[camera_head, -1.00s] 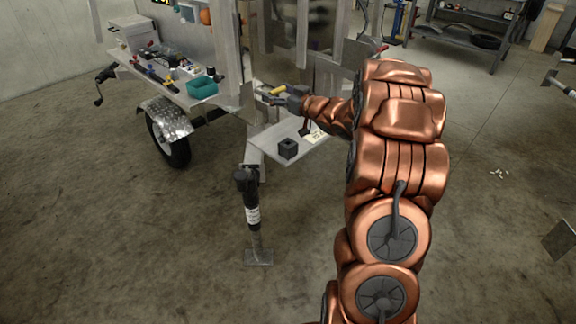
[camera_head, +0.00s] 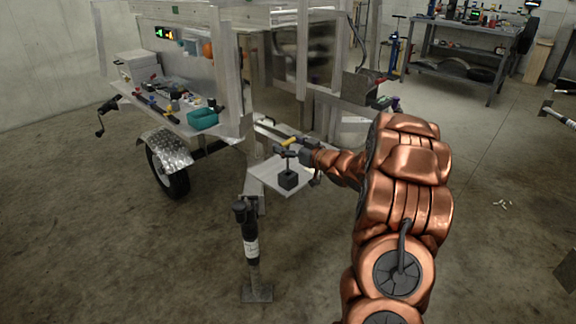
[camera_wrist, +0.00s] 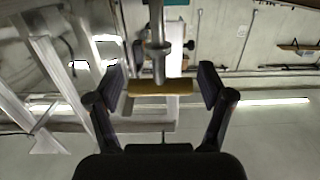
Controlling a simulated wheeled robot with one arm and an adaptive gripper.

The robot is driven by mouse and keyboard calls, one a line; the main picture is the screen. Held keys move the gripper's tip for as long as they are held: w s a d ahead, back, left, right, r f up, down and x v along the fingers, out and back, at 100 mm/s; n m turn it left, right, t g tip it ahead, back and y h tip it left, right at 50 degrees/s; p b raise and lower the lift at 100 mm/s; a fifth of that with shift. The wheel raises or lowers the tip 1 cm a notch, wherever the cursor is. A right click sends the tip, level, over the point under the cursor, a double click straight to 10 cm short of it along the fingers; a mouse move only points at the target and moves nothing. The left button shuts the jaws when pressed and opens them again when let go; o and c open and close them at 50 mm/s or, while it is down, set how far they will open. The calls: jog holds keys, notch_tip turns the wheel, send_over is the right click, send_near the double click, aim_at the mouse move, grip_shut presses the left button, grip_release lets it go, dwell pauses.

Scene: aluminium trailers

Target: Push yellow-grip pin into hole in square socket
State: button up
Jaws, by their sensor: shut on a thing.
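My gripper (camera_head: 287,150) is shut on the yellow grip (camera_head: 290,142) of the pin, above a small plate on the trailer. In the wrist view the yellow grip (camera_wrist: 160,88) lies crosswise between the two fingers of my gripper (camera_wrist: 161,86), and a grey metal shaft with a collar (camera_wrist: 157,46) stretches away from it. In the head view a thin dark shaft (camera_head: 289,163) hangs from my gripper down to the dark square socket (camera_head: 288,180). The socket's hole is hidden, so I cannot tell whether the tip is in it.
The light metal plate (camera_head: 266,171) under the socket has bare room around it. A teal bin (camera_head: 203,118) and several small tools lie on the trailer shelf to the left. A jack leg (camera_head: 250,255) stands in front. Trailer posts rise behind my gripper.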

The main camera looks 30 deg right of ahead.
aim_at(288, 171)
jog(key=shift+f, duration=2.65)
jog(key=shift+f, duration=0.15)
jog(key=o, duration=1.1)
jog(key=shift+f+b, duration=0.2)
jog(key=shift+b, duration=0.4)
jog(key=shift+d+r+p+v, duration=0.15)
jog(key=shift+p+v, duration=0.25)
jog(key=shift+v, duration=1.55)
jog(key=shift+d+r+p+v, duration=0.1)
jog(key=shift+r+p+v, duration=0.25)
jog(key=shift+v, duration=1.6)
jog(key=shift+w+a+f, duration=0.1)
jog(key=shift+w, duration=0.05)
